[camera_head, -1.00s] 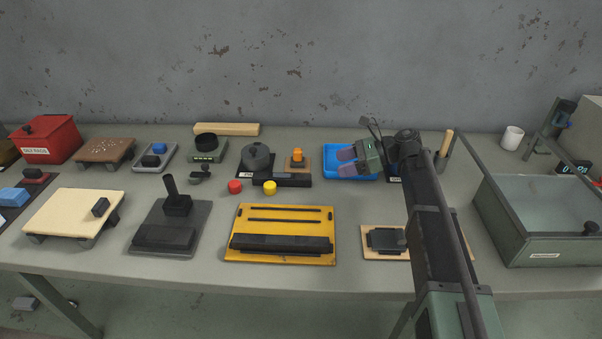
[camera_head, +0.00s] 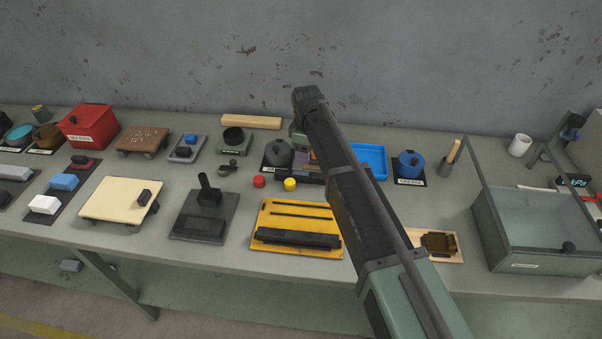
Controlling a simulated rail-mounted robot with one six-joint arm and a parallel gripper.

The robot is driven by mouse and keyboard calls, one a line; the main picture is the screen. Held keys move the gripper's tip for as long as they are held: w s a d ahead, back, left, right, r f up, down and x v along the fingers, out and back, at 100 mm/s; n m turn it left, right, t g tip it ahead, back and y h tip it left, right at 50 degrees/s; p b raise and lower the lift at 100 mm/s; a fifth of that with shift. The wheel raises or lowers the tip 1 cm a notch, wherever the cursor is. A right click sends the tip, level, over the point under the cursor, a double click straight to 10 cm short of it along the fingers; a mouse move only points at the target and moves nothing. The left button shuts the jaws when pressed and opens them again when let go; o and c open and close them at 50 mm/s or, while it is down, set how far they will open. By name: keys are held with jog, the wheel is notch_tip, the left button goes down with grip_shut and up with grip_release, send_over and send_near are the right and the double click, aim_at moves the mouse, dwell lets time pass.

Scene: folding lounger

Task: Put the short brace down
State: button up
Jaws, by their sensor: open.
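My gripper (camera_head: 304,156) is partly hidden behind my own arm, above the back middle of the bench. Its jaws are open, and I see nothing held in them. Just below it lies a short dark bar (camera_head: 284,176), partly covered by the gripper and arm. I cannot tell for sure whether this bar is the short brace, or whether the gripper touches it. A yellow board (camera_head: 262,218) at the front middle carries a long dark bar (camera_head: 297,239) and has thin dark strips behind it.
A dark grey pot (camera_head: 279,153) stands left of the gripper, a blue tray (camera_head: 372,160) right of it. Red (camera_head: 259,181) and yellow (camera_head: 290,184) caps lie in front. A glass-sided box (camera_head: 535,235) stands at the right. Bare bench shows right of my arm.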

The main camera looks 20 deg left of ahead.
aim_at(306, 174)
notch_tip(306, 174, down, 11)
jog(key=n+b, duration=0.2)
jog(key=b, duration=0.9)
jog(key=shift+f, duration=0.15)
jog(key=shift+r, duration=0.25)
grip_shut()
jog(key=shift+r, duration=0.1)
